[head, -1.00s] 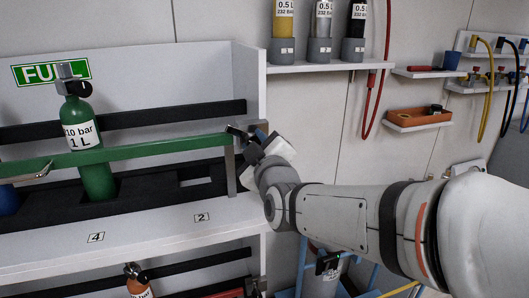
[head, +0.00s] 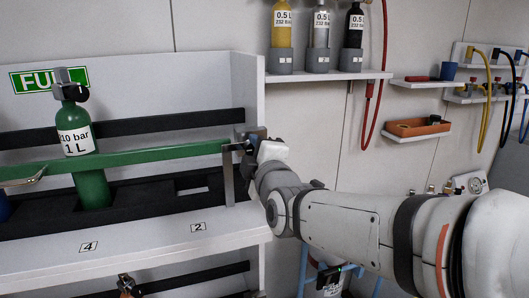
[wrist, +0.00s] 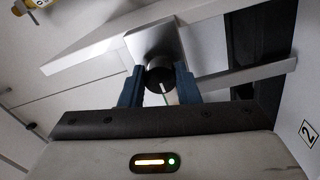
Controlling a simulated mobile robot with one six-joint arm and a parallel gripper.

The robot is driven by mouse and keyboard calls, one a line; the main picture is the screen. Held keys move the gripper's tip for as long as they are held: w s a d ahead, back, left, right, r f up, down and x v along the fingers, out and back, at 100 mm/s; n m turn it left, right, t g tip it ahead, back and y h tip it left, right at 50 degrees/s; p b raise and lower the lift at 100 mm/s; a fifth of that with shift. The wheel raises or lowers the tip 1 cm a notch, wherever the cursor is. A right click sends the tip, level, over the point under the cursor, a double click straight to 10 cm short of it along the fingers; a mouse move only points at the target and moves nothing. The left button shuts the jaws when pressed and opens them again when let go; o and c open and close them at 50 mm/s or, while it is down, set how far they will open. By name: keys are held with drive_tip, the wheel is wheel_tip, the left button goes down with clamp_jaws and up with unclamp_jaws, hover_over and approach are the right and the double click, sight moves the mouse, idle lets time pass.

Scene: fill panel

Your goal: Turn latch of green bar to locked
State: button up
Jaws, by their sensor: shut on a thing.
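The green bar (head: 150,157) runs level across the front of the shelf, in front of a green cylinder (head: 76,140) labelled 10 bar, 1 L. Its right end meets a grey metal post (head: 229,178). The latch is a dark round knob (wrist: 159,80) with a pale mark line, on a bright metal block (wrist: 152,45) in the wrist view. My gripper (wrist: 158,71) has its two blue fingers on either side of the knob and is shut on it. In the head view my gripper (head: 249,143) is at the bar's right end and mostly hides the latch.
The shelf front (head: 140,243) carries number tags 4 and 2. A wall shelf (head: 325,75) with three small cylinders is above my arm. An orange tray (head: 418,127) and hanging hoses are on the wall at right. A lower shelf holds another cylinder (head: 126,285).

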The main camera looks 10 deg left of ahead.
drive_tip(key=shift+f, duration=0.15)
drive_tip(key=o, duration=1)
drive_tip(key=shift+c, duration=0.2)
drive_tip(key=v, duration=0.7)
drive_tip(key=shift+s+d, duration=0.25)
drive_tip(key=shift+s, duration=0.1)
